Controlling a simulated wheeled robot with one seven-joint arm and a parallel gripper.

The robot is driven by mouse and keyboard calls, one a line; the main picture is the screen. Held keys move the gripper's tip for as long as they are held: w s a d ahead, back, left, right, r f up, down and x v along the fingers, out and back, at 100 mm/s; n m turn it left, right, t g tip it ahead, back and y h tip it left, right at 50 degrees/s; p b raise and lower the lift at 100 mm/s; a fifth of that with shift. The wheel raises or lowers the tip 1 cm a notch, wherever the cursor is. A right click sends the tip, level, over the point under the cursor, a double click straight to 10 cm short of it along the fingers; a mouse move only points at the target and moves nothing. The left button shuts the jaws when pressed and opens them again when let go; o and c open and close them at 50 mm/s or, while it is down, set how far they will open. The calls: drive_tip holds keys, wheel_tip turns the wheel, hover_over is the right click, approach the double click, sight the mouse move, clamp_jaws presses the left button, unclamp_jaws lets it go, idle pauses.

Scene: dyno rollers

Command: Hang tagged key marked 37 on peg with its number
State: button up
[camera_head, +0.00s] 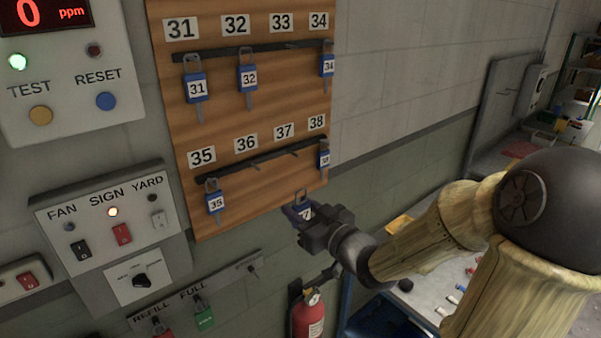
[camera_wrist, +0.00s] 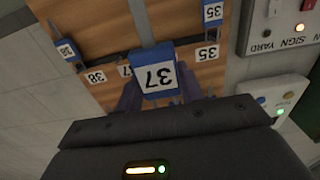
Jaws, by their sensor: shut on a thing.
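My gripper (camera_head: 304,213) is shut on the blue key tag (camera_head: 306,212), just below the wooden key board's (camera_head: 250,203) lower right edge. In the wrist view the tag (camera_wrist: 154,78) reads 37 and sits between the fingers (camera_wrist: 158,92). The label 37 (camera_head: 284,131) is in the lower row, between 36 and 38. The peg under it (camera_head: 292,153) is bare and sits above my gripper. In the wrist view the held tag partly covers the 37 label (camera_wrist: 124,71).
Tagged key 38 (camera_head: 324,159) hangs right of the bare peg. The peg under 36 (camera_head: 255,165) is bare, and key 35 (camera_head: 214,202) hangs at left. Keys 31, 32 and 34 hang above. A switch box (camera_head: 105,215) and fire extinguisher (camera_head: 308,317) are nearby.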

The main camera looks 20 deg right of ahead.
drive_tip(key=w+d+f+m+h, duration=0.15)
drive_tip(key=w+f, duration=0.25)
drive_tip(key=f, duration=0.4)
drive_tip(key=w+d+f+m+h, duration=0.1)
drive_tip(key=w+d+f+h, duration=0.1)
drive_tip(key=w+f, duration=0.35)
drive_tip(key=s+a+f, duration=0.1)
drive_tip(key=a+f, duration=0.2)
drive_tip(key=f, duration=0.5)
drive_tip(key=s+a+f+h, duration=0.1)
drive_tip(key=s+a+f, duration=0.1)
drive_tip(key=f, duration=0.6)
drive_tip(key=s+a+f+m+h, duration=0.1)
drive_tip(key=a+f, duration=0.3)
drive_tip(key=f, duration=0.4)
drive_tip(key=shift+s+t, duration=0.4)
drive_tip(key=shift+s, duration=0.05)
drive_tip(key=shift+w, duration=0.1)
